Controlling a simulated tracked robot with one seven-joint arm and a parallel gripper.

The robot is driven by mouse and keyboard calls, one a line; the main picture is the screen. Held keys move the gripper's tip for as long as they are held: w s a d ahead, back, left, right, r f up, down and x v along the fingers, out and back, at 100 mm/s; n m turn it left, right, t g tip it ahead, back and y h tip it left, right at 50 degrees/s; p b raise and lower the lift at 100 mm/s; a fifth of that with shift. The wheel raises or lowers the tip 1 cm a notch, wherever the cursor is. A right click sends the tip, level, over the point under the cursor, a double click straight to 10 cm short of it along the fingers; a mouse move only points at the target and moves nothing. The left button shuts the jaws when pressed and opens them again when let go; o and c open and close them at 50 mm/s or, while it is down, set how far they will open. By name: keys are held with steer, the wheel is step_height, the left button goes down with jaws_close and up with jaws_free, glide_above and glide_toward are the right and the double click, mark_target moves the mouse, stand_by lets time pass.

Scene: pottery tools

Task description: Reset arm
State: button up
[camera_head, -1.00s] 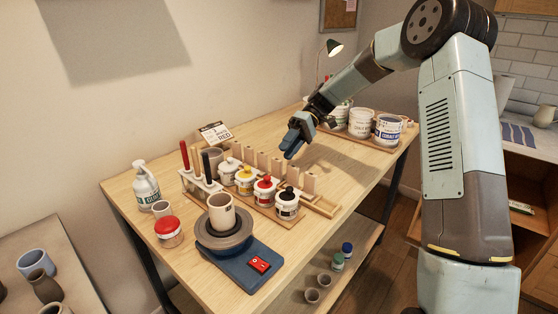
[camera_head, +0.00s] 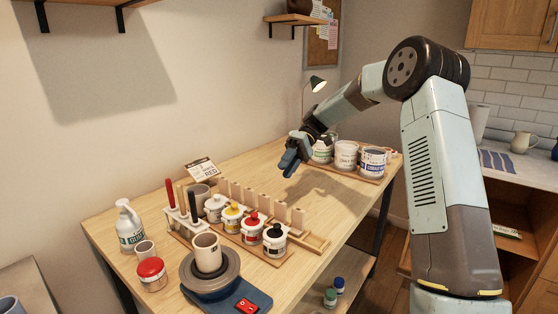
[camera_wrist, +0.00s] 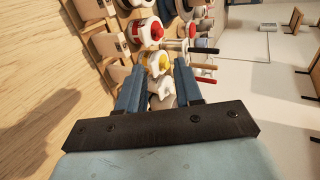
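My gripper (camera_head: 291,160) hangs over the back middle of the wooden table (camera_head: 330,210), with my arm reaching in from the right. In the wrist view the two blue fingers (camera_wrist: 160,90) stand apart with nothing held between them. Beyond them, at a distance, show the pots with yellow and red lids. Part of my gripper is hidden behind its own near side in the head view.
Below left are a turntable (camera_head: 211,272) with a cream cup (camera_head: 207,252), a row of lidded pots, a tool rack, a glaze bottle (camera_head: 130,228) and a red-lidded jar (camera_head: 152,273). Large cans (camera_head: 346,156) stand behind my gripper. The table's right middle is clear.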

steer(key=s+d+r+m+t+h, duration=0.3)
steer(key=s+d+r+t, duration=0.15)
steer(key=s, duration=0.45)
steer(key=s+d+r+m+t+h, duration=0.25)
steer(key=s+r, duration=0.25)
steer(key=s, duration=0.4)
steer(key=s+d+m+t+h, duration=0.1)
steer(key=s+d+m+t, duration=0.1)
steer(key=s+d, duration=0.3)
steer(key=s+d+m+t+h, duration=0.1)
steer(key=s+d+t, duration=0.4)
steer(key=s, duration=0.7)
steer(key=shift+f+m, duration=0.15)
steer(key=shift+m, duration=0.5)
steer(key=shift+s, duration=0.15)
